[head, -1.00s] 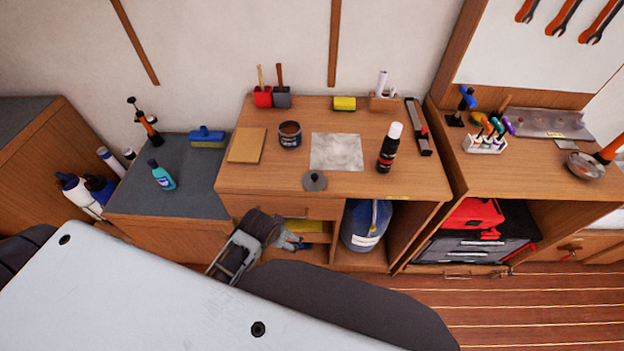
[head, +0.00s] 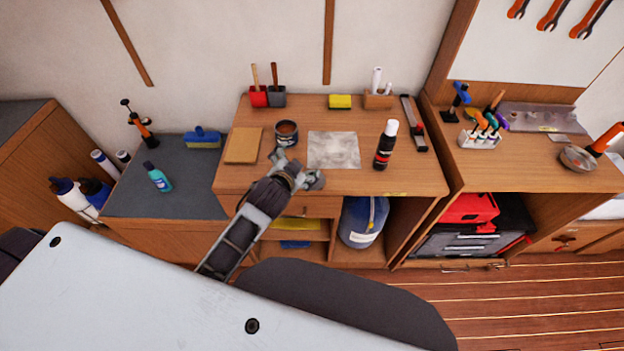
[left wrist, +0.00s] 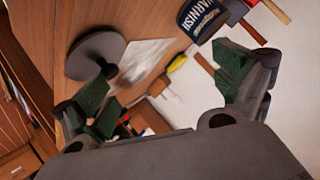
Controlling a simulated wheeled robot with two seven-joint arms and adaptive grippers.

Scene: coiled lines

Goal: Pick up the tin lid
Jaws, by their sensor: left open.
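The tin lid (left wrist: 90,52) is a grey disc with a dark knob, lying on the wooden bench top in the left wrist view. In the head view my left gripper covers it. My left gripper (head: 297,168) is over the front edge of the bench, in front of the varnish tin (head: 287,135). In the left wrist view the fingers of the gripper (left wrist: 165,88) are wide apart with nothing between them. The lid's knob is close to the left finger there; whether they touch I cannot tell. My right gripper is out of view.
The varnish tin also shows in the left wrist view (left wrist: 203,16). A grey sheet (head: 334,150) and a black spray can (head: 385,146) are right of the gripper. A wooden board (head: 243,146) lies left of the tin. A yellow sponge (head: 340,101) is farther back.

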